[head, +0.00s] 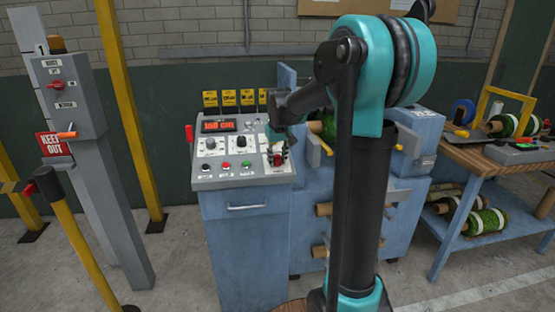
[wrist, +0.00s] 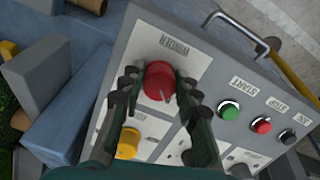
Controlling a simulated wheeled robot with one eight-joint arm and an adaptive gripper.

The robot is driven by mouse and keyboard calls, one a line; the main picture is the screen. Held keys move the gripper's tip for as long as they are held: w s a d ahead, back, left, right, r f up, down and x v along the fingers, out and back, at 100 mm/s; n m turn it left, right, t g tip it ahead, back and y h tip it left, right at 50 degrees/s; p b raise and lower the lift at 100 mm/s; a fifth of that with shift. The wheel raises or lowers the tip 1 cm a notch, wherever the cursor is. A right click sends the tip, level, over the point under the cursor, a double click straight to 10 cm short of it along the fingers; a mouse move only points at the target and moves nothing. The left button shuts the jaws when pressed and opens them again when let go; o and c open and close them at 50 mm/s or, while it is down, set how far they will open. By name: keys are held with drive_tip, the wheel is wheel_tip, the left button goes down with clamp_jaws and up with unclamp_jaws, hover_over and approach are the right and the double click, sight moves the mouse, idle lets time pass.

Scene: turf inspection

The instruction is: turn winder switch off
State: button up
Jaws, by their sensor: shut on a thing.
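The winder switch is a round red knob (wrist: 160,82) on a pale plate marked WINDER, seen in the wrist view. My gripper (wrist: 157,92) has its two dark fingers on either side of the knob, shut on it. A short pale mark shows on the knob's face near its right edge. In the head view my gripper (head: 278,157) is at the right part of the sloped control panel (head: 207,178), and it hides much of the switch there.
Green (wrist: 229,110), red (wrist: 262,125) and black (wrist: 287,136) buttons sit close by on the panel, and a yellow knob (wrist: 128,143) is beside my fingers. A red display (head: 218,126) is lit. A bench (head: 480,161) with turf rolls stands right; a yellow post (head: 78,247) stands left.

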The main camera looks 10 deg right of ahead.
drive_tip(key=o, duration=1.2)
drive_tip(key=shift+c, duration=0.2)
drive_tip(key=shift+r, duration=0.1)
drive_tip(key=v, duration=1.1)
drive_tip(key=shift+s+r, duration=0.2)
drive_tip(key=shift+r, duration=0.2)
drive_tip(key=s+d+f+m, duration=0.1)
drive_tip(key=s+d+f, duration=0.1)
drive_tip(key=s+f, duration=1.1)
drive_tip(key=s+d+f+m+t, duration=0.1)
drive_tip(key=s+d+f, duration=0.1)
drive_tip(key=s+f, duration=1.1)
drive_tip(key=shift+s+f+m, duration=0.35)
drive_tip(key=shift+s+m, duration=0.05)
drive_tip(key=shift+s, duration=0.05)
